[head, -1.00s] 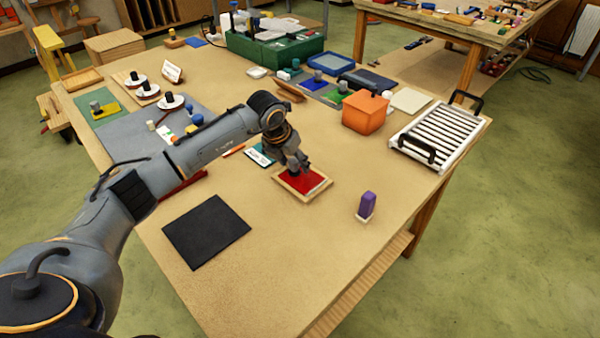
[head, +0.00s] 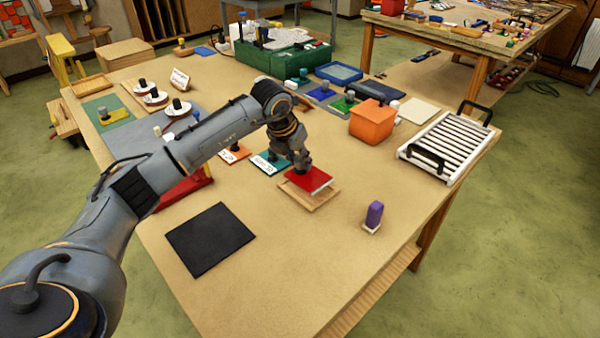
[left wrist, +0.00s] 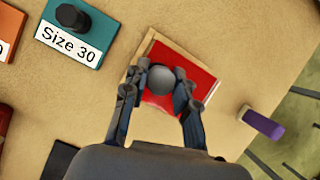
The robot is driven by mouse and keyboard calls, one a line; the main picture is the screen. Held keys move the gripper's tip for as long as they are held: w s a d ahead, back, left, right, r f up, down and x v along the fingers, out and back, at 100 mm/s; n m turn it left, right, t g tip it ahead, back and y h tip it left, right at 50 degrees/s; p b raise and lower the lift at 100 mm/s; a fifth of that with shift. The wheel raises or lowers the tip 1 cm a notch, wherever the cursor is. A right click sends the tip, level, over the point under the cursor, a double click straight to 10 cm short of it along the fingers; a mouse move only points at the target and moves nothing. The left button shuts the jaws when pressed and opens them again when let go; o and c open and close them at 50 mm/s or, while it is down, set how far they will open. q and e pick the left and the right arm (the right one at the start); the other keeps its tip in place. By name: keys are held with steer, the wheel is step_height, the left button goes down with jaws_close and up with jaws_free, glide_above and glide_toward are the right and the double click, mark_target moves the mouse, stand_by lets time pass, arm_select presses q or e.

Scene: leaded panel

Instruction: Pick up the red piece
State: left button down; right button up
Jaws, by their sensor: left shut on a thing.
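The red piece (head: 311,180) is a flat red square. My left gripper (head: 300,167) is shut on a dark round knob (left wrist: 161,79) on top of it. The piece is raised a little above the wooden tray (head: 308,203), whose bare wood shows below it in the head view. In the left wrist view the red piece (left wrist: 196,82) lies beneath the fingers, over the tray's rim. My right gripper is not in view.
A teal block labelled Size 30 (head: 270,163) lies just behind the tray. A purple object (head: 374,214) stands to the right, an orange box (head: 372,122) and white slatted rack (head: 446,147) farther back. A black mat (head: 209,239) lies front left, with bare table between.

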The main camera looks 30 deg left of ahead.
arm_select(q)
steer(key=s+a+r+b, duration=0.4)
steer(key=s+a+r, duration=0.2)
steer(key=s+r, duration=0.3)
steer(key=s, duration=0.3)
steer(key=shift+s+r, duration=0.2)
steer(key=shift+s, duration=0.05)
